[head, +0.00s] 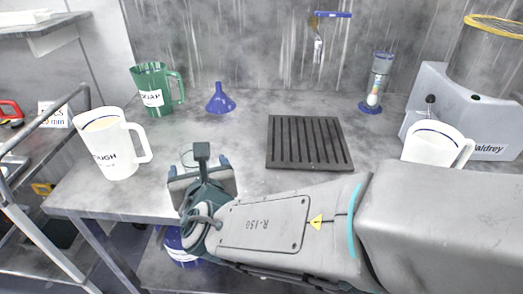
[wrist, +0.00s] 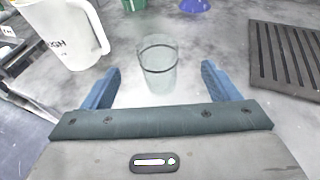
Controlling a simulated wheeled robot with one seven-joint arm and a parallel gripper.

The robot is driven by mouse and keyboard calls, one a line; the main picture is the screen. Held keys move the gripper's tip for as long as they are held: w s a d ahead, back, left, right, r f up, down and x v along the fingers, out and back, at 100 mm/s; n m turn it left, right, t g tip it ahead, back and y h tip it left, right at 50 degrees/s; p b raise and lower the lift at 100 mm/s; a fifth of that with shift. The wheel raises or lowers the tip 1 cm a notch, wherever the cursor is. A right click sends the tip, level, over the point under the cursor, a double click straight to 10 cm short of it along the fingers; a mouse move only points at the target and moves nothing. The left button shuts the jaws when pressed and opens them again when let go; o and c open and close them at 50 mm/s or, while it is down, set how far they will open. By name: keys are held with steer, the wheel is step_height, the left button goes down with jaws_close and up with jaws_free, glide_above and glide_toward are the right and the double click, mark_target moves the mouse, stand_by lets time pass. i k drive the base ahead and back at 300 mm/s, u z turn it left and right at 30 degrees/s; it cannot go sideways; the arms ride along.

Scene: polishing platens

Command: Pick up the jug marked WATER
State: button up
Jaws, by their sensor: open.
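No label reading WATER is legible in either view. A white jug (head: 436,144) stands at the right of the bench, its lower part hidden by my arm and its marking not visible. Another white jug (head: 112,145) at the left shows letters ending in "UGH"; it also shows at the upper left of the wrist view (wrist: 68,32). A green jug (head: 157,90) marked SOAP stands at the back left. My gripper (head: 199,168) is open over the front of the bench, with a clear glass (wrist: 158,65) just beyond and between its blue fingers, apart from both.
A dark slatted rack (head: 308,142) lies mid-bench. A blue funnel (head: 219,100) and a blue-based cylinder (head: 377,85) stand behind. A grey machine (head: 488,125) is beside the right jug. A metal rail (head: 40,128) runs at the left.

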mark_target(435, 161)
steer(key=z, duration=1.05)
